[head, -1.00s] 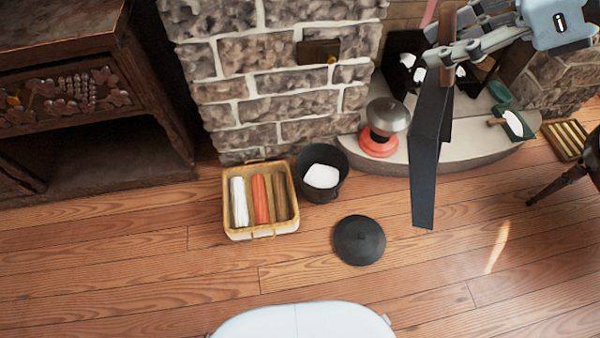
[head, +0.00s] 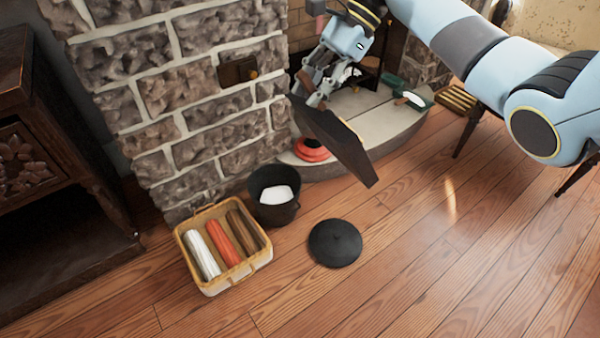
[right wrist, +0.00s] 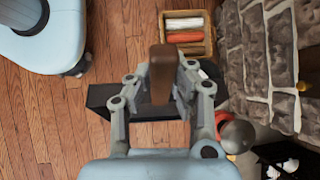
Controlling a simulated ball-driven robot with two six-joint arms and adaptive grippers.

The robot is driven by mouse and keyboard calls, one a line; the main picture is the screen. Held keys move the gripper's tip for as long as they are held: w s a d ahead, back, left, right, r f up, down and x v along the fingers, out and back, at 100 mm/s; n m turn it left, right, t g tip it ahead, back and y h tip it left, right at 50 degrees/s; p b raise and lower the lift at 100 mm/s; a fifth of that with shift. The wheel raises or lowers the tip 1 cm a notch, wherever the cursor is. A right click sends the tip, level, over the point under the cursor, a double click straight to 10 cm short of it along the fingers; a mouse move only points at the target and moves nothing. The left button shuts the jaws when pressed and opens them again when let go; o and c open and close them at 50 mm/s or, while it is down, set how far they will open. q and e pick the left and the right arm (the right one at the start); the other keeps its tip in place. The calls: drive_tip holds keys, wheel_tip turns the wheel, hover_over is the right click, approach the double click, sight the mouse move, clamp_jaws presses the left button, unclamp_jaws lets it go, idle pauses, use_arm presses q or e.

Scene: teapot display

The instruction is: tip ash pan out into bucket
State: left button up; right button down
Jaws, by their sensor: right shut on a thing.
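My right gripper (head: 315,90) is shut on the brown handle of the dark ash pan (head: 340,140). It holds the pan in the air, tilted, in front of the hearth. In the right wrist view the brown handle (right wrist: 162,75) stands between the fingers, with the dark pan (right wrist: 105,97) beyond it. The black bucket (head: 274,196) stands on the floor against the stone pillar, to the left of and below the pan, apart from it. Something white lies in the bucket. Its round dark lid (head: 335,243) lies flat on the floor nearby. My left gripper is out of view.
A basket (head: 208,288) with several rolled or log-like items stands left of the bucket. A red-based object (head: 311,150) stands on the hearth (head: 385,125), partly hidden by the pan. A dark wooden cabinet (head: 60,240) is at the left. The floor right of the lid is clear.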

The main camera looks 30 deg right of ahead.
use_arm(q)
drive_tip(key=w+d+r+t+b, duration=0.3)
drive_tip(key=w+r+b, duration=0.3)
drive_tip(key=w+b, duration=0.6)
use_arm(e)
drive_tip(key=w+d+f+n+g+h+b, duration=0.1)
drive_tip(key=w+f+n+g+h+b, duration=0.15)
drive_tip(key=f+n, duration=0.8)
drive_tip(key=w+f+n+g+h+b, duration=0.1)
drive_tip(key=w+f+n+g+h, duration=0.25)
drive_tip(key=f+n, duration=0.7)
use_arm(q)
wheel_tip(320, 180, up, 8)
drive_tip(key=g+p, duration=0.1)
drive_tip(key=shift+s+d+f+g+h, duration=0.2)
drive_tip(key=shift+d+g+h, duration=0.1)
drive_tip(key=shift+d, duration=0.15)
use_arm(e)
drive_tip(key=s+f+m+t, duration=0.2)
drive_tip(key=s+f+t, duration=0.8)
drive_tip(key=f, duration=0.6)
drive_tip(key=shift+s+d, duration=0.2)
drive_tip(key=shift+s, duration=1.2)
